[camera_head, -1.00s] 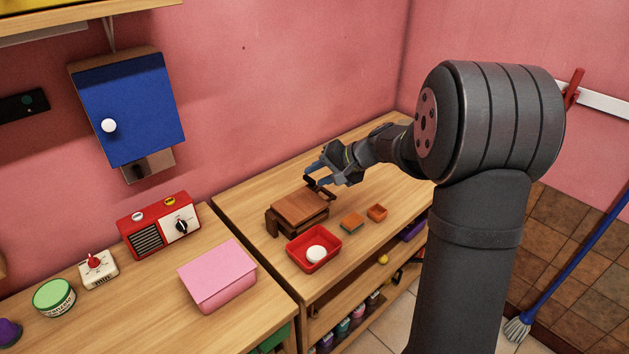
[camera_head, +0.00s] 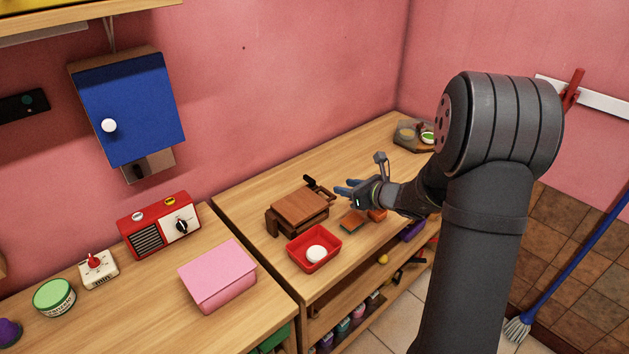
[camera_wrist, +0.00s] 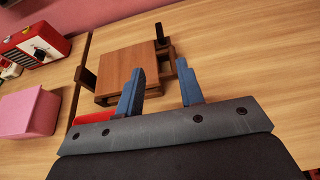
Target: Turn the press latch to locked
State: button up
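The wooden press (camera_head: 300,208) stands on the right worktop, with a brown top board and dark fittings. A dark upright handle (camera_head: 319,188) is at its back right end; it also shows in the wrist view (camera_wrist: 160,35). A dark piece (camera_wrist: 88,78) sticks out at the opposite side. I cannot tell for certain which of these is the latch, nor its setting. My gripper (camera_head: 343,189) is just right of the press, apart from the handle. In the wrist view, its two blue fingers (camera_wrist: 160,66) are spread with nothing between them.
A red tray (camera_head: 331,259) with a white round thing (camera_head: 316,254) stands in front of the press. A pink box (camera_head: 217,275) and red radio (camera_head: 160,226) are to the left. The worktop behind the press is clear.

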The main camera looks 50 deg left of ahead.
aim_at(312, 179)
jog(key=x, duration=1.5)
grip_shut()
